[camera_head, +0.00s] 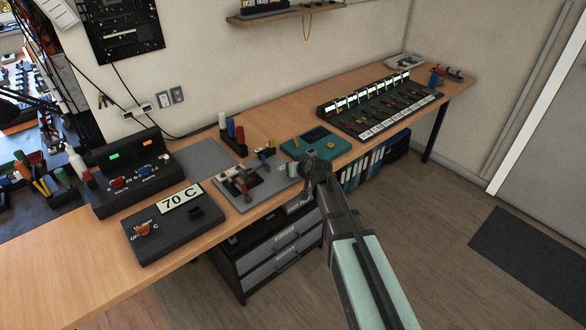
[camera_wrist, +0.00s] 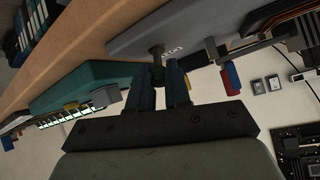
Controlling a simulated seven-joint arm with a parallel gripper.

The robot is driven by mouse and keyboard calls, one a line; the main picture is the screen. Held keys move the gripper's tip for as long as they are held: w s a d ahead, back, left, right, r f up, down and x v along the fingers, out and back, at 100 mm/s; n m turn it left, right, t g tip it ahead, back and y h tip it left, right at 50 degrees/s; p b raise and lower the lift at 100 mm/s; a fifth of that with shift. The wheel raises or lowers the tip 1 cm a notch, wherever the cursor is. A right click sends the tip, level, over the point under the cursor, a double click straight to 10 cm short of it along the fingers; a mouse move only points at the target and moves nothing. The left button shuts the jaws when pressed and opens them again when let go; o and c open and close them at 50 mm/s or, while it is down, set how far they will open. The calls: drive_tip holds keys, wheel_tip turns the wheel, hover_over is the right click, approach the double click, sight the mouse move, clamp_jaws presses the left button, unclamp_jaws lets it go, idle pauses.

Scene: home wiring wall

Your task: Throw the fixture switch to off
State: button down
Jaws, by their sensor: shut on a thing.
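The grey fixture plate (camera_head: 270,190) lies near the front edge of the workbench, with a dark and reddish clamp mechanism (camera_head: 240,182) on it. It also shows in the wrist view (camera_wrist: 190,30), turned around. A small dark switch lever (camera_wrist: 157,52) stands on this plate beside a small printed label. My gripper (camera_wrist: 160,76) has its two bluish fingers closed around the lever's end. In the head view my gripper (camera_head: 296,170) is at the right end of the plate, where it hides the lever. I cannot read the label or tell the lever's setting.
A black box with a "70 C" display (camera_head: 180,198) and an orange knob stands to the left. Upright red, blue and white cylinders (camera_head: 231,132) stand behind. Drawers (camera_head: 285,250) are below the bench.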

drive_tip(key=c, duration=1.1)
unclamp_jaws()
drive_tip(key=v, duration=1.3)
drive_tip(key=shift+s+d+r, duration=0.1)
drive_tip(key=shift+s+r, duration=0.1)
drive_tip(key=shift+s, duration=0.1)
